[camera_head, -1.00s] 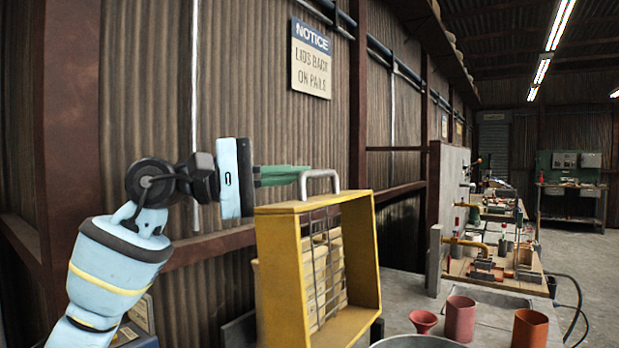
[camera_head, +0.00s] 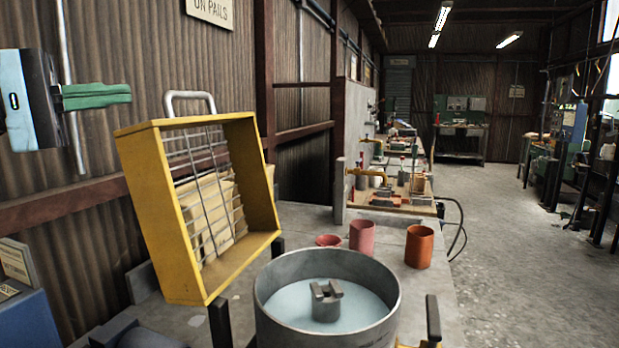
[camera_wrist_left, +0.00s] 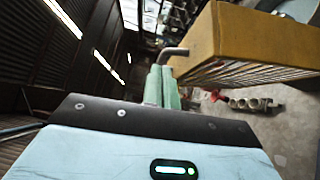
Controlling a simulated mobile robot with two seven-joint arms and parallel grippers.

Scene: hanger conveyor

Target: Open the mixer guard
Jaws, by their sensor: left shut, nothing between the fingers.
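The mixer guard (camera_head: 155,205) is a yellow box frame with a wire grid. It stands raised, tilted up at the back left of the grey mixer bowl (camera_head: 325,322), whose top is uncovered. Its grey bar handle (camera_head: 190,96) is on the upper edge. My left gripper (camera_head: 130,93) has green fingers shut with nothing between them, left of the handle and apart from it in the head view. In the left wrist view the fingers (camera_wrist_left: 160,76) point toward the handle (camera_wrist_left: 173,52) and guard (camera_wrist_left: 245,40); the remaining gap is hard to judge. My right gripper is not in view.
Pale liquid (camera_head: 290,300) and a metal hub (camera_head: 326,300) show inside the bowl. A red cup (camera_head: 362,238), an orange cup (camera_head: 419,246) and a smaller red one (camera_head: 328,240) stand behind it. A corrugated wall (camera_head: 110,40) is close behind the guard; open floor (camera_head: 540,290) lies right.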

